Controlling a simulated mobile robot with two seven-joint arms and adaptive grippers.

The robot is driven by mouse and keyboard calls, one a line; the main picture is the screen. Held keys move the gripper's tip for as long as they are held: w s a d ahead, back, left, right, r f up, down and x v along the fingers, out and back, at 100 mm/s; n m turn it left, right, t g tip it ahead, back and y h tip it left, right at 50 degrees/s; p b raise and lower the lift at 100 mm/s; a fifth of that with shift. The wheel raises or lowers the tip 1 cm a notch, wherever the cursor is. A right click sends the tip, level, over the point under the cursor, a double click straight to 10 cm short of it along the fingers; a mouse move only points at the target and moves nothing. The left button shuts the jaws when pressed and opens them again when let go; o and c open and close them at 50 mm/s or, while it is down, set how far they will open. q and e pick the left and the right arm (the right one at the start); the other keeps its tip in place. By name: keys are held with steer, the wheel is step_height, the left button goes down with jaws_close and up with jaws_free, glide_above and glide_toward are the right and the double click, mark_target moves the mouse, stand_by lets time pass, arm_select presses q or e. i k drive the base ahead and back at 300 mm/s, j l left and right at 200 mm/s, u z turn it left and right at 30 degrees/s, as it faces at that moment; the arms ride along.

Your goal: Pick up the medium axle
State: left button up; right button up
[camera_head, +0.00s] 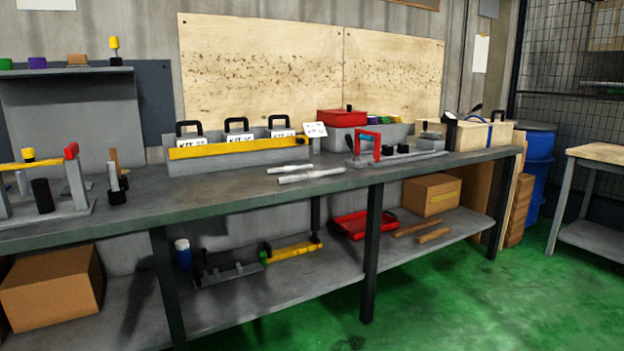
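Two pale metal rods that look like axles lie side by side on the grey workbench (222,196), near its middle. The front axle (311,176) is longer and has a thinner end. The rear axle (290,168) is shorter and lies just behind it. I cannot tell from this view which one is the medium axle. Neither of my grippers is in view, and nothing touches the axles.
A grey rack with a yellow bar (225,149) and kit cases stands behind the axles. A red-and-blue fixture (369,146) stands to their right. A fixture with a yellow knob (28,155) stands at far left. Bench space left of the axles is clear.

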mark_target(317, 174)
steer(key=i+z, duration=0.2)
steer(key=i, duration=0.6)
steer(key=i+j+z, duration=0.2)
steer(key=i, duration=0.6)
steer(key=i+l, duration=0.05)
steer(key=l, duration=0.05)
